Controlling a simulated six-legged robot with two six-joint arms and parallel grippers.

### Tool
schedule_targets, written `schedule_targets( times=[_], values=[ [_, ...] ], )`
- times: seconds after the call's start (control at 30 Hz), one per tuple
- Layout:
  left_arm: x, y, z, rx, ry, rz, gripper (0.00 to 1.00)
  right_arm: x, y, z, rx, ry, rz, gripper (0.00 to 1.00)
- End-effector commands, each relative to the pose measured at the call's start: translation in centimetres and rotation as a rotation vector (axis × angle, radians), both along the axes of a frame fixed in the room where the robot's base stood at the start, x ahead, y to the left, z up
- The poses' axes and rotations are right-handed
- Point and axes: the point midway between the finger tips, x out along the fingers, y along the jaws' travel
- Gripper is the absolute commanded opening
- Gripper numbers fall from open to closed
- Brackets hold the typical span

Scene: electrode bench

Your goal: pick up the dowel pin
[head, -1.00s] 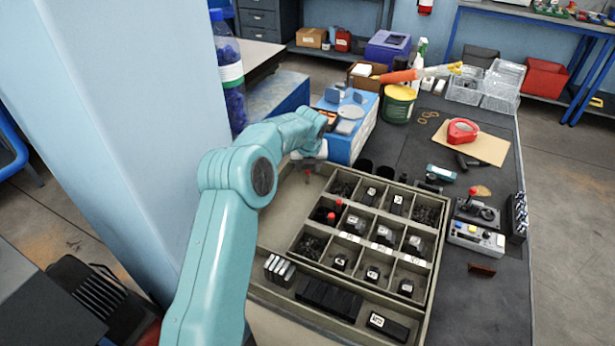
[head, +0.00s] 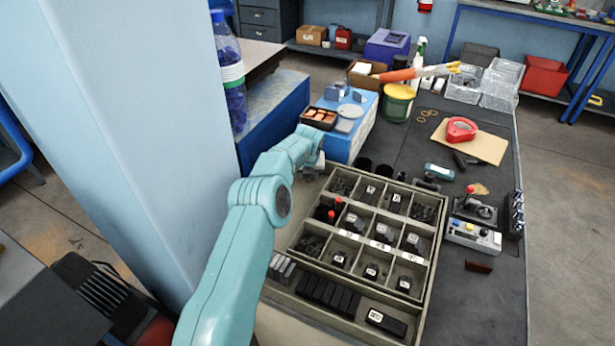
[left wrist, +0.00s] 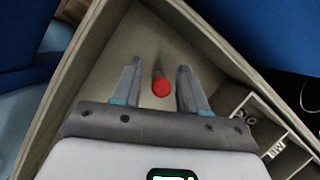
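The dowel pin (left wrist: 161,87), a small peg with a round red end, stands in the bare corner of the grey tray (left wrist: 200,38) in the left wrist view. My left gripper (left wrist: 159,68) is open, with one finger on each side of the pin and a visible gap to both. In the head view my left gripper (head: 314,168) is over the tray's far left corner, and the pin there is hidden behind my arm. My right gripper is not in view.
The tray's divided insert (head: 372,232) holds dark parts and two red-topped pieces (head: 331,214). Black blocks (head: 328,295) lie in the front section. A blue box (head: 352,135) stands just behind the gripper. A control box (head: 473,236) sits to the right.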

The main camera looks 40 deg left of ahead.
Motion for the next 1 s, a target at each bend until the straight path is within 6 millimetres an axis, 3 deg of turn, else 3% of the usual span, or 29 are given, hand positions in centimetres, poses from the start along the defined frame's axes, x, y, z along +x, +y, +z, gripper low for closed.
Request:
schedule_targets(
  times=[0.03,0.1,0.47,0.63,0.83,1.0],
  values=[
    [0.0,0.0,0.0,0.000,0.000,0.000,0.24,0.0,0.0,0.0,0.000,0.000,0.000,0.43],
    [0.0,0.0,0.0,0.000,0.000,0.000,0.01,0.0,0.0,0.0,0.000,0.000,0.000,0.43],
    [0.0,0.0,0.3,0.001,-0.001,0.000,0.00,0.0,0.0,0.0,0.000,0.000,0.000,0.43],
    [0.1,0.0,1.7,0.002,-0.003,-0.001,0.00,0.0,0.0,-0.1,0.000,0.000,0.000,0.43],
    [0.1,0.0,6.3,0.003,-0.006,0.000,0.00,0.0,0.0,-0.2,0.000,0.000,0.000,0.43],
    [0.1,0.0,12.3,0.003,-0.007,0.000,0.00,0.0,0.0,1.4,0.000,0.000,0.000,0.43]
  ],
)
